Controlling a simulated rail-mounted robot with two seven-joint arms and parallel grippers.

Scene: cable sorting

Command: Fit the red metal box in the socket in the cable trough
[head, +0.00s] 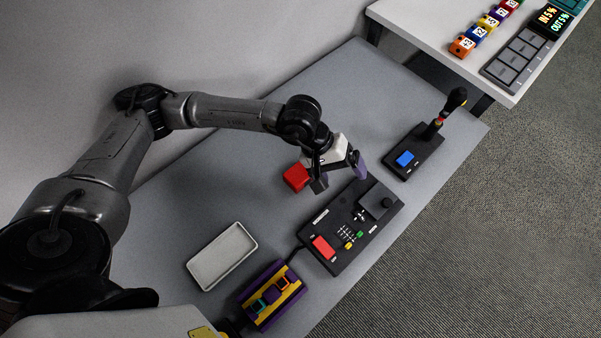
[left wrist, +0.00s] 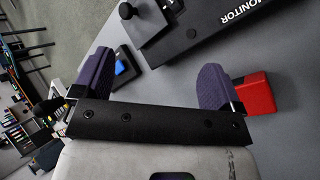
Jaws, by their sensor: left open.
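The red box (head: 296,176) is on the grey table, left of my left gripper (head: 340,175) in the head view. In the left wrist view the red box (left wrist: 259,93) shows just outside the right-hand purple finger; I cannot tell if they touch. The left gripper (left wrist: 158,70) is open, its fingers wide apart with nothing between them. A purple and yellow holder (head: 271,295) with small coloured square pieces lies at the table's front, and may be the cable trough; its socket is not clear. My right gripper is not in view.
A black control panel (head: 350,226) with a red button (head: 323,247) lies close to the gripper. A black joystick box (head: 413,150) with a blue button stands right of it. A whitish empty tray (head: 222,256) is at the left. A white table (head: 440,45) stands beyond.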

